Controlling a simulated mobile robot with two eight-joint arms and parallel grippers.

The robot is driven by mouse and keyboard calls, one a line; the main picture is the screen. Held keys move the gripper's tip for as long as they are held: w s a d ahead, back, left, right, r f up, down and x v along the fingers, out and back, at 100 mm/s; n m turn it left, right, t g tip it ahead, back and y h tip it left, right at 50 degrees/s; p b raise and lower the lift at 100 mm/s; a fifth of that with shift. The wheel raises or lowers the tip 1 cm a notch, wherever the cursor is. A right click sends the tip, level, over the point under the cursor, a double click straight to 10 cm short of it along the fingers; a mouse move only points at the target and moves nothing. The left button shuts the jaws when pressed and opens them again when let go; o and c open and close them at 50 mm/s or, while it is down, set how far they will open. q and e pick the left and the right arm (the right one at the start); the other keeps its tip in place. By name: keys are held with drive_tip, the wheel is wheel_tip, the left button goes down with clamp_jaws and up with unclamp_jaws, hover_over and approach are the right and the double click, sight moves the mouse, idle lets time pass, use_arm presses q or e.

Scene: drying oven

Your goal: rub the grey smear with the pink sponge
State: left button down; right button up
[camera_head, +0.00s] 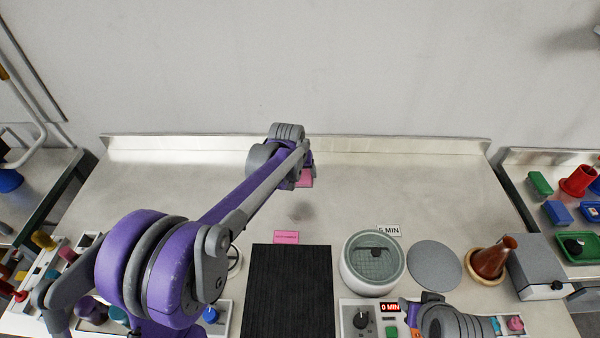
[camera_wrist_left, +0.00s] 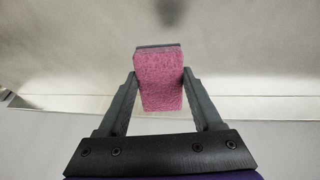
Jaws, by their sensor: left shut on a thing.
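The pink sponge (camera_head: 304,179) is held by my left gripper (camera_head: 306,168) over the far middle of the bench. In the left wrist view the sponge (camera_wrist_left: 159,80) sits between the two fingers of the left gripper (camera_wrist_left: 159,92), which are shut on its sides. The grey smear (camera_head: 300,212) is a faint dark patch on the bench, nearer to me than the sponge. It also shows in the left wrist view as a blurred dark spot (camera_wrist_left: 168,10), apart from the sponge. I cannot tell how high the sponge is above the bench.
A black ribbed mat (camera_head: 290,290) with a pink label (camera_head: 286,237) lies in front. The bench around the smear is clear. A raised back edge (camera_head: 400,145) runs behind.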

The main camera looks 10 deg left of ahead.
use_arm(q)
drive_tip(key=s+a+r+g+y, duration=0.1)
drive_tip(key=s+r+g, duration=0.3)
drive_tip(key=s, duration=0.4)
use_arm(e)
drive_tip(key=shift+s+f+b, duration=0.35)
drive_tip(key=shift+f+b, duration=0.15)
drive_tip(key=shift+f, duration=0.25)
drive_tip(key=shift+s+f+b, duration=0.3)
drive_tip(key=shift+f+b, duration=0.2)
drive_tip(key=shift+f, duration=0.2)
use_arm(q)
drive_tip(key=f, duration=0.5)
drive_tip(key=shift+s+a, duration=0.2)
use_arm(e)
drive_tip(key=shift+w, duration=0.1)
